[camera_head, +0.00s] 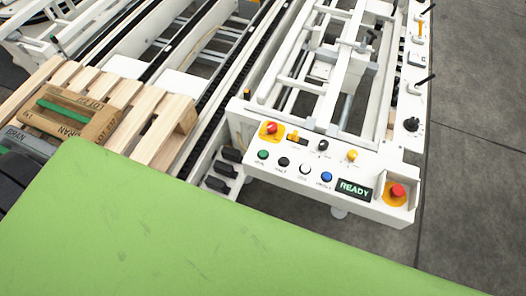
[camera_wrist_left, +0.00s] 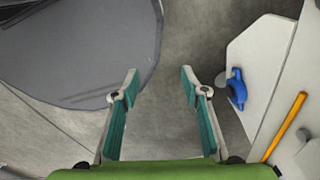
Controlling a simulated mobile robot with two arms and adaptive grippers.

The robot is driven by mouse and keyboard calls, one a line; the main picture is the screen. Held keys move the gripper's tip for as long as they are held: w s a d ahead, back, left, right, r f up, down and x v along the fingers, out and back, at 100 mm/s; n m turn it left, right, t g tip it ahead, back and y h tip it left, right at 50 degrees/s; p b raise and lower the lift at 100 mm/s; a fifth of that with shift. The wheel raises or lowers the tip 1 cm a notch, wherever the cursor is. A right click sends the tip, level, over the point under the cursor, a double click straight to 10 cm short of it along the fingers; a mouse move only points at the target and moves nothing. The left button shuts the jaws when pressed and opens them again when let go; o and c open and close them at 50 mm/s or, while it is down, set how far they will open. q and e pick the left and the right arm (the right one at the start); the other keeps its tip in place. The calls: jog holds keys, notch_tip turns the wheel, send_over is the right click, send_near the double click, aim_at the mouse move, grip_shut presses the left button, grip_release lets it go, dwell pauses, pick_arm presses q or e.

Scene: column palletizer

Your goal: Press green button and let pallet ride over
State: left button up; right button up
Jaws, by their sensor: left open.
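The green button (camera_head: 263,154) is at the left end of a lower row of buttons on a white control panel (camera_head: 300,187). Black, white and blue buttons sit to its right, and a lit display (camera_head: 354,190) reads READY. The wooden pallet (camera_head: 172,128) lies at the left beside the conveyor rails, with a cardboard box (camera_head: 97,126) on it. My left gripper (camera_wrist_left: 160,80) shows only in the left wrist view, open and empty over grey floor, with no button or pallet between its fingers. My right gripper is in neither view.
Red stop buttons (camera_head: 397,190) sit at the panel's right end and upper left. A white conveyor frame (camera_head: 378,80) stands behind the panel. Open floor (camera_head: 475,150) lies at the right. In the wrist view, a dark disc (camera_wrist_left: 80,45) and a white part with a blue knob (camera_wrist_left: 236,90) flank my gripper.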

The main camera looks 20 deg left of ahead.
pick_arm(q)
grip_shut()
dwell(1.1)
